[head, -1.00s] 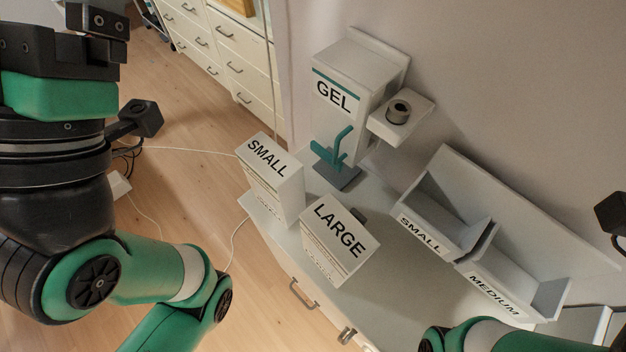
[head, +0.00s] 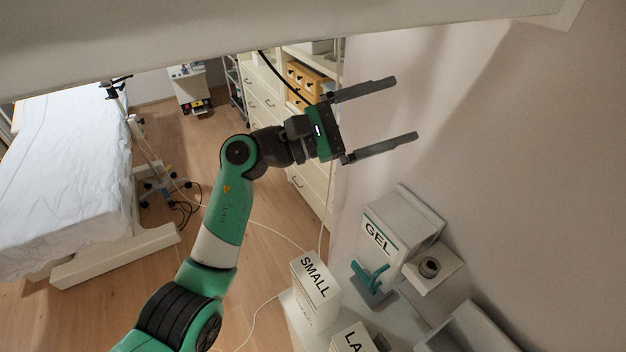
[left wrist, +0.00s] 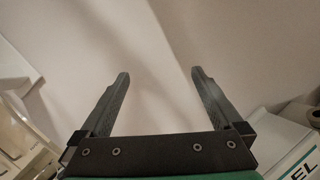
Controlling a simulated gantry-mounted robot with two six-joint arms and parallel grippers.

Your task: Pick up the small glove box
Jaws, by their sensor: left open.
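The small glove box (head: 315,289) is a white upright box lettered SMALL, standing on the grey cabinet top at the lower middle of the head view. My left gripper (head: 406,109) is open and empty, raised well above and behind the box, with its fingers pointing right towards the wall. In the left wrist view its two fingers (left wrist: 158,75) are spread wide with only bare wall between them. The small box cannot be made out in the left wrist view. My right gripper is not in view.
The GEL dispenser (head: 391,227) stands just right of the small box, with a teal lever in front. The box lettered LA (head: 352,340) is cut off at the bottom edge. A white wall holder (head: 470,330) is at lower right. A bed (head: 65,180) stands at left.

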